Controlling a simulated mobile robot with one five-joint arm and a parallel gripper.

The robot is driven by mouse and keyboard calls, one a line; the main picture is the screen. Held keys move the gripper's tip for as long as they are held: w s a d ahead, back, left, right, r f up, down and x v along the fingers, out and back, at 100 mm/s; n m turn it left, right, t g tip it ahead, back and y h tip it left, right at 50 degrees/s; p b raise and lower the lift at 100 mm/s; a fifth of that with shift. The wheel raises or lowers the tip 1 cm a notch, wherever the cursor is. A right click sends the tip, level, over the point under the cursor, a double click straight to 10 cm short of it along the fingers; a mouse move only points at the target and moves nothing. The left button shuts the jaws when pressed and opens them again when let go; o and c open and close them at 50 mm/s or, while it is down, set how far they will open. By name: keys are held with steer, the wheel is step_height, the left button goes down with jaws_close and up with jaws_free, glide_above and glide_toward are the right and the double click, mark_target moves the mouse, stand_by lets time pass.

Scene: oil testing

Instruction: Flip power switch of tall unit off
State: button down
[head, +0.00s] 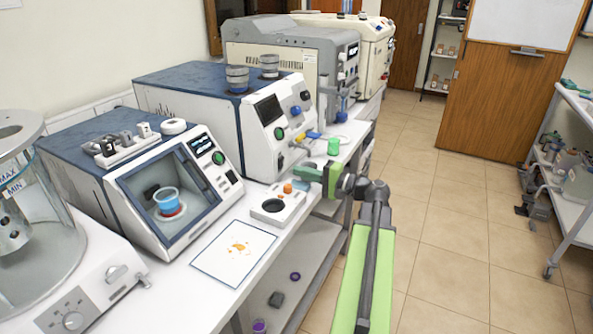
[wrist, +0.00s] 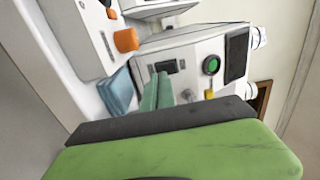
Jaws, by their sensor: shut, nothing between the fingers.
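A boxy unit (head: 187,88) with a blue top and white front stands mid-bench; it seems to be the tall unit. Its white front (wrist: 190,55) fills the middle of the wrist view, with a dark screen (wrist: 237,57), a round green button (wrist: 211,65) and a small black switch (wrist: 165,66). I cannot tell the switch's position. My gripper (wrist: 158,88) is shut and empty, its teal fingertips just below the switch in the picture; contact cannot be told. In the head view my gripper (head: 298,172) is in front of the unit's lower front.
A small white device (head: 275,208) with an orange knob (head: 287,188) lies just below my gripper. A shorter unit (head: 135,190) with a blue cup inside stands to the left. A green cup (head: 333,146) is beyond my gripper. The tiled floor to the right is open.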

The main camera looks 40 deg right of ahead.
steer(key=v, duration=1)
steer(key=shift+f, duration=0.25)
